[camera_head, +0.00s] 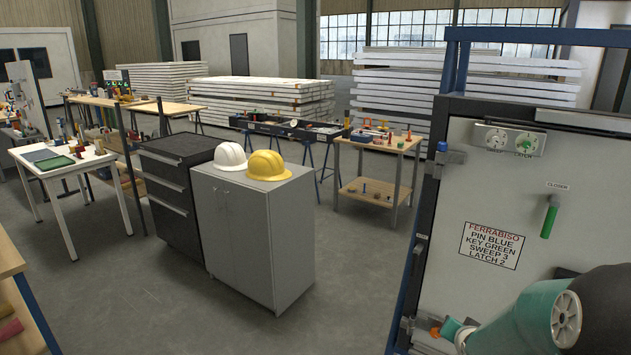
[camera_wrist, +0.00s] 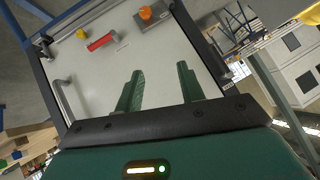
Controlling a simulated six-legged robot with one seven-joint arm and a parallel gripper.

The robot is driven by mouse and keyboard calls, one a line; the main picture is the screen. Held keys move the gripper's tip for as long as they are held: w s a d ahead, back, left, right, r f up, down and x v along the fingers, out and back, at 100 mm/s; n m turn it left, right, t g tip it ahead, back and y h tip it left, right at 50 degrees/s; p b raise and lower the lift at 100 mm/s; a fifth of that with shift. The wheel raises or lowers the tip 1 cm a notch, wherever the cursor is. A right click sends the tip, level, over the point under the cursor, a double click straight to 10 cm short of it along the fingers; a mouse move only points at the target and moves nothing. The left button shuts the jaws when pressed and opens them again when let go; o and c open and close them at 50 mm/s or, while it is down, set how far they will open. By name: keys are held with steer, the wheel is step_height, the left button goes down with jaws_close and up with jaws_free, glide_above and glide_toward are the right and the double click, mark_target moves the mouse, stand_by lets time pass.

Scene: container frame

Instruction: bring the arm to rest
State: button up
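My gripper (camera_wrist: 160,76) shows in the wrist view with its two green fingers apart and nothing between them. Behind the fingers is a pale panel (camera_wrist: 105,72) in a dark frame, which appears tilted in this view. In the head view a teal and black part of my arm (camera_head: 535,322) is at the lower right, in front of a pale panel (camera_head: 590,215). The fingers cannot be made out clearly there. I cannot tell how far the fingertips are from the panel.
The wrist view shows a metal handle (camera_wrist: 64,100), a red handle (camera_wrist: 101,42) and an orange knob (camera_wrist: 146,12). The head view shows a green handle (camera_head: 550,217) and a sign (camera_head: 492,246). A grey cabinet (camera_head: 240,235) stands left, with open floor between.

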steer(key=s+a+r+n+g, duration=0.1)
steer(key=s+a+r+n, duration=0.1)
steer(key=s+a+r, duration=0.45)
steer(key=s+a+r+n+g+y, duration=0.1)
steer(key=s+a+r+n, duration=0.1)
steer(key=s+a+r, duration=0.2)
steer(key=s+a+r+n+g, duration=0.1)
steer(key=s+a+r, duration=0.3)
steer(key=s, duration=0.6)
steer(key=s+a+r+n+g+y, duration=0.1)
steer(key=s+a+r+n, duration=0.1)
steer(key=s+a+r, duration=0.2)
steer(key=s, duration=0.3)
steer(key=shift+s+a+r+n+y, duration=0.2)
steer(key=shift+a+r+n+y, duration=0.1)
steer(key=shift+a+r+n, duration=0.1)
